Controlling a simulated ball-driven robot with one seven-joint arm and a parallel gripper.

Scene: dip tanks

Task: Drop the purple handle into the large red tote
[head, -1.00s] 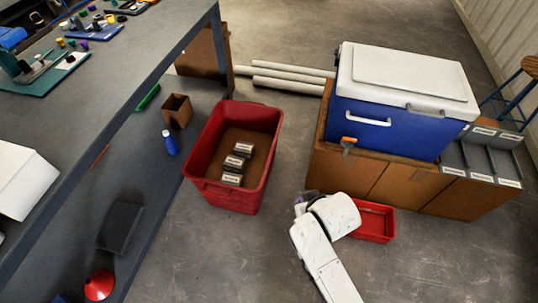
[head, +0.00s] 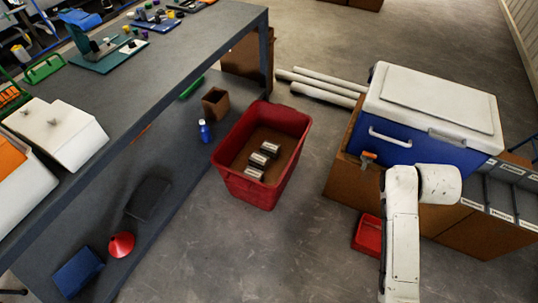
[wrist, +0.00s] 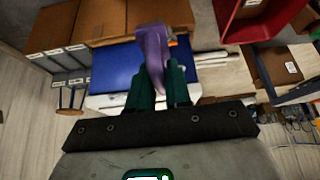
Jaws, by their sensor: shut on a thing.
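The large red tote (head: 225,180) stands on the floor in the middle of the head view, open at the top, with several dark, white-labelled blocks on its brown bottom. Part of it shows at the top right of the wrist view (wrist: 229,28). The purple handle (wrist: 155,52) is curved and sits between the green fingers of my gripper (wrist: 160,82). My gripper is shut on it, and it sticks out beyond the fingertips. In the head view my white arm is right of the tote, over the cabinet front, and hides the gripper and handle.
A blue cooler with a white lid (head: 435,100) stands on a brown cabinet (head: 345,185), with an orange-handled tool (head: 368,157) at its edge. A small red bin (head: 367,236) is on the floor. A long grey bench (head: 190,60) fills the left.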

